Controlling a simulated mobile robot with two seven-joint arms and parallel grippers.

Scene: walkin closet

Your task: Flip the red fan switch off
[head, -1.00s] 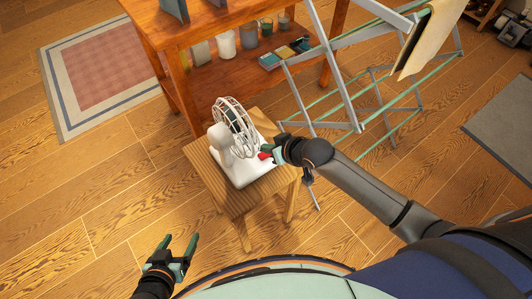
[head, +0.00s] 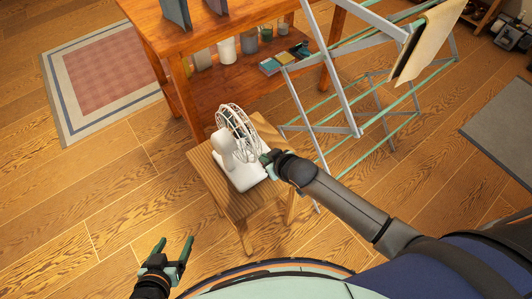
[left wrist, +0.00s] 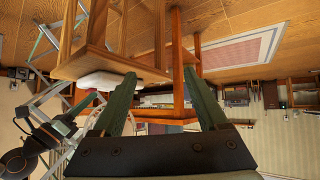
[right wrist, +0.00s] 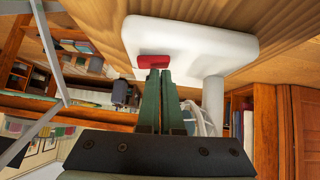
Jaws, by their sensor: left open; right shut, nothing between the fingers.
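A white desk fan (head: 227,149) stands upright on a small wooden stool (head: 204,164). Its red switch (right wrist: 153,61) sits on the white base (right wrist: 190,46) and shows in the right wrist view; in the head view my right gripper hides it. My right gripper (head: 267,161) is shut and empty at the right side of the fan base. In the right wrist view its fingertips (right wrist: 160,74) are right at the red switch; I cannot tell whether they touch. My left gripper (head: 174,242) is open and empty, low at the left, apart from the stool.
A grey drying rack (head: 345,95) with a cloth (head: 424,45) stands right behind the stool. An orange wooden table (head: 235,20) with jars on its shelf stands behind. A rug (head: 103,76) lies at the left. The floor left of the stool is clear.

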